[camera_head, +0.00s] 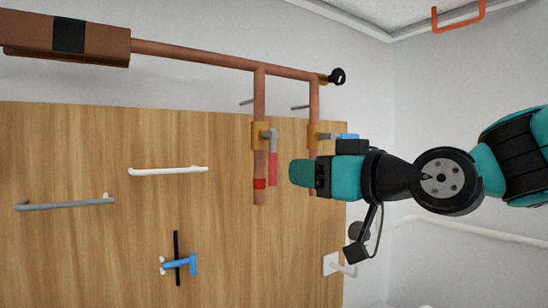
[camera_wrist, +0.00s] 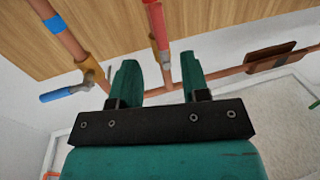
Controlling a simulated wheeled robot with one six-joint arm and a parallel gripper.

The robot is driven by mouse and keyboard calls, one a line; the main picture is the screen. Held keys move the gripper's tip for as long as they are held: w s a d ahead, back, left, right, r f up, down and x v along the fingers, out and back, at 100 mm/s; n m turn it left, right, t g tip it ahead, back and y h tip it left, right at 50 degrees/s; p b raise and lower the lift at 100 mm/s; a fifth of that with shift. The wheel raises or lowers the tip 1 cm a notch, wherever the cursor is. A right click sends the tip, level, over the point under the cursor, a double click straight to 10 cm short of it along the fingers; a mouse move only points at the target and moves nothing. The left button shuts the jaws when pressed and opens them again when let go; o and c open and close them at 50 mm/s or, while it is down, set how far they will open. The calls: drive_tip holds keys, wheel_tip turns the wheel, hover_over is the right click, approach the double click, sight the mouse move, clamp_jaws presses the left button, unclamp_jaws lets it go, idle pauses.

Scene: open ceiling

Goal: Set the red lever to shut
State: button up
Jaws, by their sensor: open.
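The red lever (camera_head: 273,168) hangs from a grey head on the brass valve (camera_head: 260,136) of the left vertical copper pipe (camera_head: 259,98). It points down, roughly parallel to the pipe, beside a red band (camera_head: 259,184). In the wrist view the red lever (camera_wrist: 155,25) shows at the top centre, beyond my fingertips, in line with the gap between them. My gripper (camera_head: 292,173) is just right of the lever in the head view. In the wrist view its two teal fingers (camera_wrist: 157,68) stand apart with nothing held. Contact with the lever cannot be told.
A blue lever (camera_head: 348,136) sticks out sideways from the right pipe's valve (camera_head: 314,134), near my wrist; it also shows in the wrist view (camera_wrist: 65,94). A horizontal pipe (camera_head: 200,54) runs above. A white handle (camera_head: 168,171), grey bar (camera_head: 64,204) and blue-black fitting (camera_head: 179,263) are on the wooden panel.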

sight(276, 168)
drive_tip(key=p+x, duration=0.3)
drive_tip(key=x, duration=0.5)
drive_tip(key=shift+w+a+f, duration=0.1)
drive_tip(key=shift+w+a, duration=0.05)
drive_tip(key=shift+a, duration=0.05)
clamp_jaws()
